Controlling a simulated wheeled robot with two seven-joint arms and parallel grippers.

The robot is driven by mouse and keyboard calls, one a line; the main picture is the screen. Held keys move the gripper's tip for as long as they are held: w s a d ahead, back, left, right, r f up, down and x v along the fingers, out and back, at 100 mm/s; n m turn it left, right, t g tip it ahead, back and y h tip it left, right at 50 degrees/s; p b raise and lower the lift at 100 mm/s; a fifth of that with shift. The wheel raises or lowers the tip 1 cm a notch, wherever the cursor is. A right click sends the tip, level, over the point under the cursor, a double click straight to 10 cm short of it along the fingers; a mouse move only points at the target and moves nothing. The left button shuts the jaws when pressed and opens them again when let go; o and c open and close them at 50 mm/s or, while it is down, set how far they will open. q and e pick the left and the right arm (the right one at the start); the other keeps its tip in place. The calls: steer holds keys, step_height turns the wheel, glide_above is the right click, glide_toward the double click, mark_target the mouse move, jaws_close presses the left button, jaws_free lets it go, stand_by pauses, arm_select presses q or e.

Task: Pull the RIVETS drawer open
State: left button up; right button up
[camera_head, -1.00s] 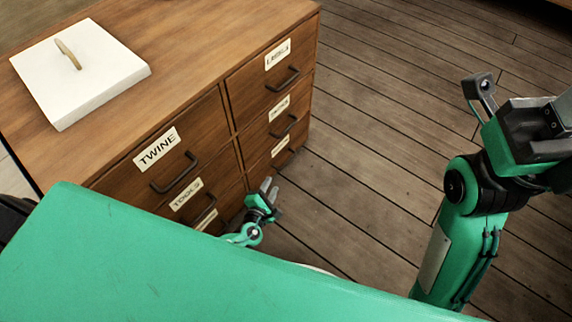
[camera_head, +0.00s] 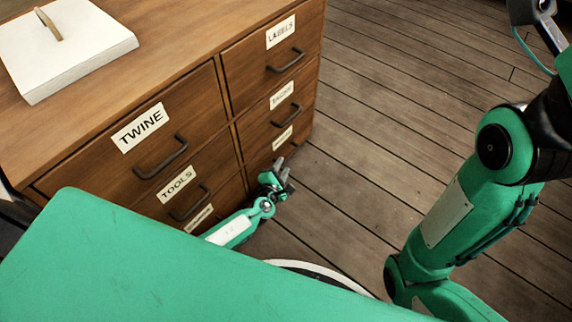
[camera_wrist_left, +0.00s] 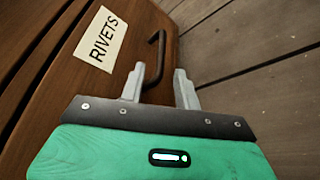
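The RIVETS drawer is the bottom right drawer of the wooden cabinet; its front (camera_wrist_left: 60,80) and its white RIVETS label (camera_wrist_left: 101,38) show in the left wrist view. Its dark bar handle (camera_wrist_left: 157,52) stands just beyond and between the fingertips of my left gripper (camera_wrist_left: 159,82). The fingers are apart, with a visible gap beside the handle. In the head view my left gripper (camera_head: 282,178) is low at the cabinet's right-hand column, hiding much of the RIVETS drawer; a label (camera_head: 283,138) shows above it. The drawer front looks flush.
The drawers labelled TWINE (camera_head: 141,128), TOOLS (camera_head: 176,184) and LABELS (camera_head: 281,32) look closed. A white slab with a handle (camera_head: 75,55) lies on the cabinet top. The plank floor (camera_head: 385,130) right of the cabinet is clear.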

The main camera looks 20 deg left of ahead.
mark_target(284, 163)
arm_select(q)
steer(key=shift+b+x, duration=0.75)
steer(key=shift+x, duration=1.45)
jaws_close()
